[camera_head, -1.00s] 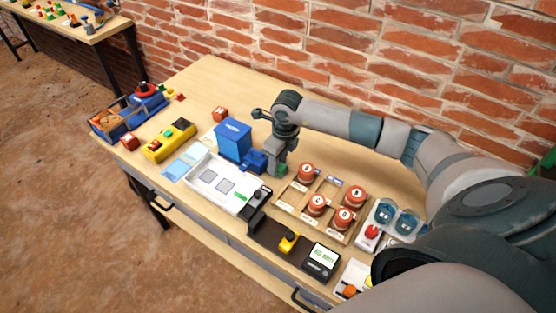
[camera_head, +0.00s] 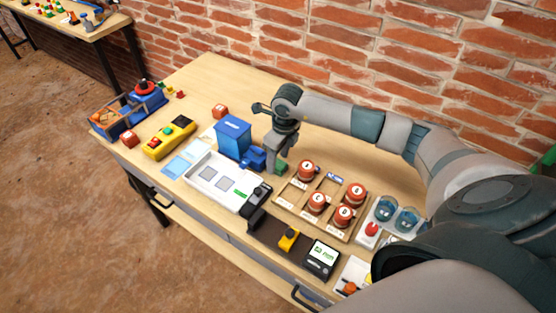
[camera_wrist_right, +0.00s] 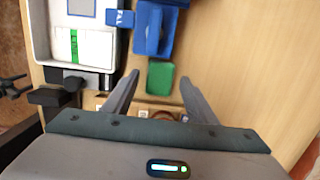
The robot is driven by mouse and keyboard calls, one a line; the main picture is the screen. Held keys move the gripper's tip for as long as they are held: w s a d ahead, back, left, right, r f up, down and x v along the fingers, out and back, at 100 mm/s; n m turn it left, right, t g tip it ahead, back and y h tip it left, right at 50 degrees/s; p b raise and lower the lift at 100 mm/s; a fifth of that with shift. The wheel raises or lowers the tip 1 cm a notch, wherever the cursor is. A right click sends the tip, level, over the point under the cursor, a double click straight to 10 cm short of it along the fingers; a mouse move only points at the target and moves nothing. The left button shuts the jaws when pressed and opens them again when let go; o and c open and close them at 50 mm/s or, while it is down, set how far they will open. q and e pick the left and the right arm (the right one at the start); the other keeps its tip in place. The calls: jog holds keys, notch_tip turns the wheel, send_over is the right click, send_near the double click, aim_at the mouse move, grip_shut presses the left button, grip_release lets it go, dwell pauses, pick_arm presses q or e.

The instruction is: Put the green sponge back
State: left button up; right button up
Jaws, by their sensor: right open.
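The green sponge (camera_wrist_right: 160,77) lies on the wooden table beside a blue box with an open front. In the head view only a little of the sponge (camera_head: 282,168) shows beside my fingers. My right gripper (camera_wrist_right: 160,80) is open, with one finger on each side of the sponge in the wrist picture. I cannot tell whether the fingers touch it. In the head view the right gripper (camera_head: 274,166) points down at the table, right of the blue box (camera_head: 233,137).
A white tray (camera_head: 187,179) lies in front of the blue box. A wooden rack (camera_head: 334,228) with several red-brown weights stands to the right, near a black scale with a display (camera_head: 321,257). A yellow control box (camera_head: 160,148) is at left. The table behind the blue box is mostly clear.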

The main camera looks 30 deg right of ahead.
aim_at(282, 165)
notch_tip(282, 165, up, 11)
jog(key=s+b, duration=0.1)
jog(key=b, duration=0.2)
jog(key=shift+s+d+b, duration=0.2)
jog(key=shift+d+b, duration=0.05)
jog(key=shift+b, duration=0.1)
dwell(0.4)
